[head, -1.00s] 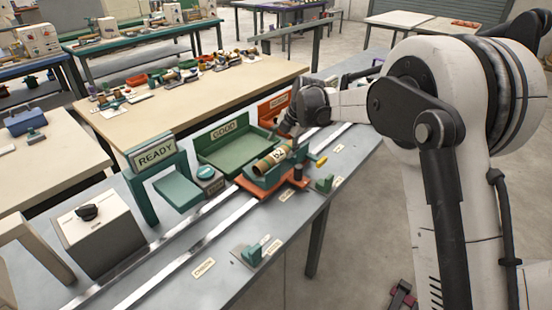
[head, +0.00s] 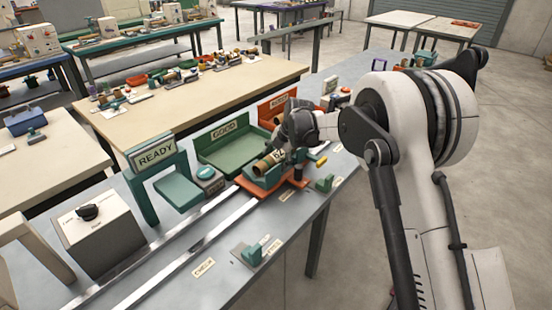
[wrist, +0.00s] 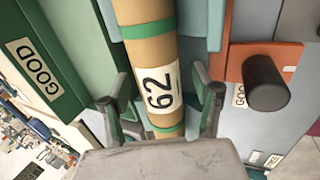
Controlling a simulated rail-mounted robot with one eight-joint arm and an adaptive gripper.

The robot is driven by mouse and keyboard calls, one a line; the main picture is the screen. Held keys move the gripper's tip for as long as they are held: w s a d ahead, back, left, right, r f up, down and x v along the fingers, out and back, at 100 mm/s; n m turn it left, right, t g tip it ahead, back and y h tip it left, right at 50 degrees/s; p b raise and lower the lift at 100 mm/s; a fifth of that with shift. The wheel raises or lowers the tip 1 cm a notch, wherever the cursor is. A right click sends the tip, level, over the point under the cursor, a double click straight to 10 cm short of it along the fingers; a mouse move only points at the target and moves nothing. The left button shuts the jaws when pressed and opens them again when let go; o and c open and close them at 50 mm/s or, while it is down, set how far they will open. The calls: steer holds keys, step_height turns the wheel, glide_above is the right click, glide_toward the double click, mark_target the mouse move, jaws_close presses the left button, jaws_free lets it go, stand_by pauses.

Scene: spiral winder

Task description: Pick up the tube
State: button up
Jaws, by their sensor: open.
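The tube (head: 265,165) is tan with green bands and a white label reading 62. It lies in a teal cradle (head: 261,181) on an orange carriage. In the wrist view the tube (wrist: 152,60) runs from top to bottom between the two fingers of my gripper (wrist: 160,95). The fingers stand apart, one on each side of the tube near its label, with gaps showing. In the head view my gripper (head: 284,148) is at the right part of the tube and hides some of it.
A green GOOD tray (head: 235,150) stands behind the cradle, with an orange tray (head: 270,108) to its right. A dark upright knob (head: 298,172) stands on the orange carriage (head: 245,184), close to my gripper. A READY stand (head: 155,158) is at left. Metal rails run along the bench.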

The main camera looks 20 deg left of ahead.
steer(key=c, duration=1.3)
steer(key=shift+c, duration=0.2)
steer(key=shift+r, duration=0.1)
